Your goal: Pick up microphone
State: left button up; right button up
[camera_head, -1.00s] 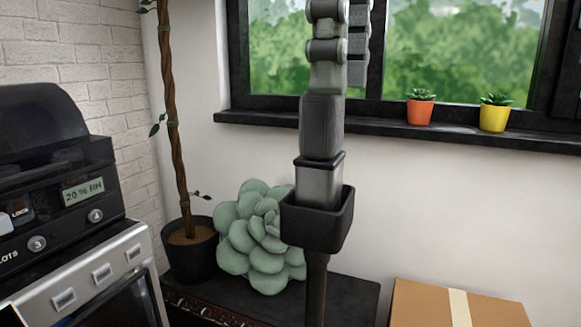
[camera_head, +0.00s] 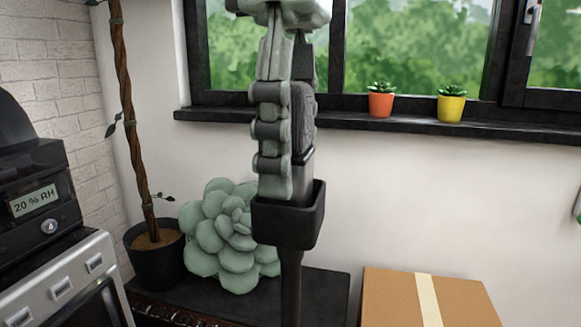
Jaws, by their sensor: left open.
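The microphone (camera_head: 303,118) is a dark grey upright body with a lighter metallic lower part. It stands in a black square holder (camera_head: 290,222) on top of a black pole. My left gripper (camera_head: 284,150) comes down from above and is open. Its near grey jointed finger hangs in front of the microphone's left side and reaches down to the holder's rim. The other finger is mostly hidden behind the microphone. I cannot tell whether the near finger touches it. My right gripper is not in view.
A pale green succulent-shaped object (camera_head: 222,232) and a potted plant with a twisted trunk (camera_head: 157,262) stand behind, to the left. A window sill (camera_head: 420,124) holds an orange pot (camera_head: 380,104) and a yellow pot (camera_head: 451,107). A cardboard box (camera_head: 385,300) is lower right; a machine (camera_head: 62,275) is left.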

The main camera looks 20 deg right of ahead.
pick_arm(q)
grip_shut()
dwell(0.4)
jog(key=shift+r, duration=0.15)
